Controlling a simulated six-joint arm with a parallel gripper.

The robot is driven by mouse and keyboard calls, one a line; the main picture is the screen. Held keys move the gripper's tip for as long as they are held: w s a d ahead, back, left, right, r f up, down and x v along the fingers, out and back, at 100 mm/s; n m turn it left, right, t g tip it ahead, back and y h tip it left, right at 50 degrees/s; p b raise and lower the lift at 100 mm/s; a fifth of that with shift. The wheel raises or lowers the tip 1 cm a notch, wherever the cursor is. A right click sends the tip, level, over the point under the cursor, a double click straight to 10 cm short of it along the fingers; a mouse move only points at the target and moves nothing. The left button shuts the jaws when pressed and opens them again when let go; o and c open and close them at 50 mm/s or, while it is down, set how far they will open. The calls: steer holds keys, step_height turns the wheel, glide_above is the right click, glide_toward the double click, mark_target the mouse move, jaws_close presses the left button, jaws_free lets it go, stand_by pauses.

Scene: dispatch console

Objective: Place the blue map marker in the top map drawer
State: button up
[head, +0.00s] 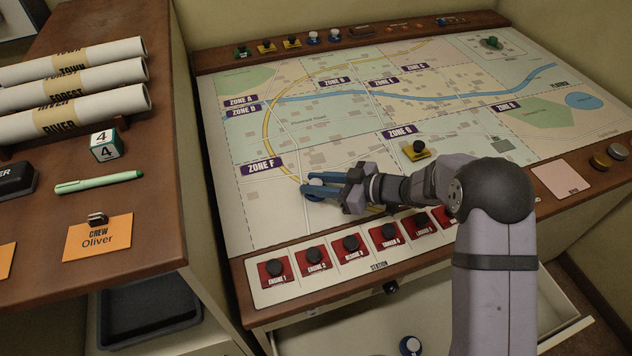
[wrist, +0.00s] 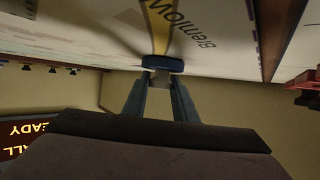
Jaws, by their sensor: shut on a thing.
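My gripper (head: 312,187) is low over the map near the ZONE F label, its blue fingers shut on a blue map marker (head: 316,194). The fingers hide part of the marker. In the wrist view the marker's blue base (wrist: 162,63) sits between the fingertips, against or very close to the map (wrist: 100,22); I cannot tell if it touches. A drawer (head: 562,318) under the console's front edge is pulled open. Another blue marker with a white knob (head: 410,345) is in it. My arm hides part of the drawer.
Red station markers (head: 312,258) line the console's front edge. A yellow marker (head: 415,150) stands on the map behind my gripper. Several markers, including blue ones (head: 313,38), stand on the back ledge. A wooden side desk (head: 110,215) with map rolls is at left.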

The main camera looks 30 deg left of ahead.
steer(key=shift+f, duration=0.1)
steer(key=o, duration=1)
steer(key=shift+o, duration=0.2)
steer(key=d+r+b, duration=0.1)
steer(key=d+r, duration=0.1)
steer(key=d, duration=0.1)
steer(key=shift+r, duration=0.15)
step_height(320, 180, up, 6)
steer(key=shift+a+r, duration=0.1)
